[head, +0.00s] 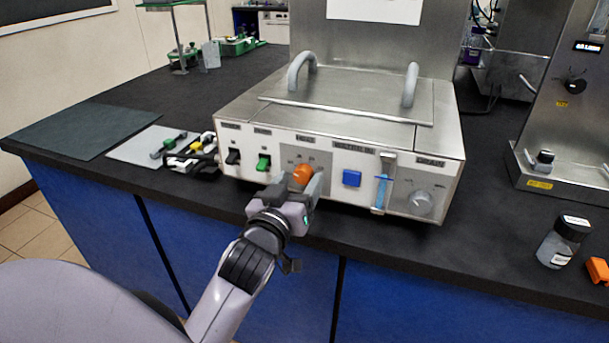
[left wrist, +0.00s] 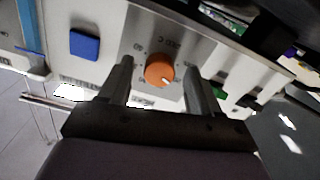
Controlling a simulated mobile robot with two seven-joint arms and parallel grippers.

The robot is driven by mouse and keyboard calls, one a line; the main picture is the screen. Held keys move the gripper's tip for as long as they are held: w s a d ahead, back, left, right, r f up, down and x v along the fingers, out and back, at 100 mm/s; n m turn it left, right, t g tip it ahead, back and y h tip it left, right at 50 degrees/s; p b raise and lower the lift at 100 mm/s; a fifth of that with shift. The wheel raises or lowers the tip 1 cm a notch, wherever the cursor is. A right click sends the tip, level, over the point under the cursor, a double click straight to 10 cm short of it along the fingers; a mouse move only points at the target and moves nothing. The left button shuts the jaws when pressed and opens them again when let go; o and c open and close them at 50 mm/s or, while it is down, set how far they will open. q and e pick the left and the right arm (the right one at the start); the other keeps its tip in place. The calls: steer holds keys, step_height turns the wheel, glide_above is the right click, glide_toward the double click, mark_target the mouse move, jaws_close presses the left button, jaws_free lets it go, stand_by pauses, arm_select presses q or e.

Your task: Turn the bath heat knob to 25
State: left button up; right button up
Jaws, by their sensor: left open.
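The orange heat knob (head: 303,174) is on the front panel of the steel bath unit (head: 236,114). In the left wrist view the knob (left wrist: 159,71) shows a white pointer mark toward its lower right, with a "C" scale around it too small to read fully. My left gripper (head: 294,187) is at the panel, in front of the knob. In the left wrist view its two fingers (left wrist: 155,85) are open, one on each side of the knob, with visible gaps; nothing is held. My right gripper is not seen.
Beside the knob are a green switch (head: 263,162), a black switch (head: 233,156), a blue button (head: 351,178) and a grey knob (head: 421,203). A dark-capped bottle (head: 563,242) stands at the right. The bench front edge lies below the panel.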

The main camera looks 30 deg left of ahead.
arm_select(q)
steer(key=shift+w, duration=0.2)
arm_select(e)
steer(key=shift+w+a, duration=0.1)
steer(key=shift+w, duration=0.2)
arm_select(q)
steer(key=c, duration=1)
steer(key=shift+c, duration=0.2)
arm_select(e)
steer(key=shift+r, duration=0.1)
arm_select(q)
steer(key=shift+r, duration=0.1)
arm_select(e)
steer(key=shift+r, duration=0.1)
arm_select(q)
steer(key=m+p, duration=0.3)
steer(key=m, duration=0.1)
steer(key=shift+a+r, duration=0.1)
steer(key=shift+r, duration=0.05)
steer(key=m+p, duration=0.2)
steer(key=m, duration=0.2)
steer(key=shift+m+p, duration=0.3)
steer(key=shift+m, duration=0.1)
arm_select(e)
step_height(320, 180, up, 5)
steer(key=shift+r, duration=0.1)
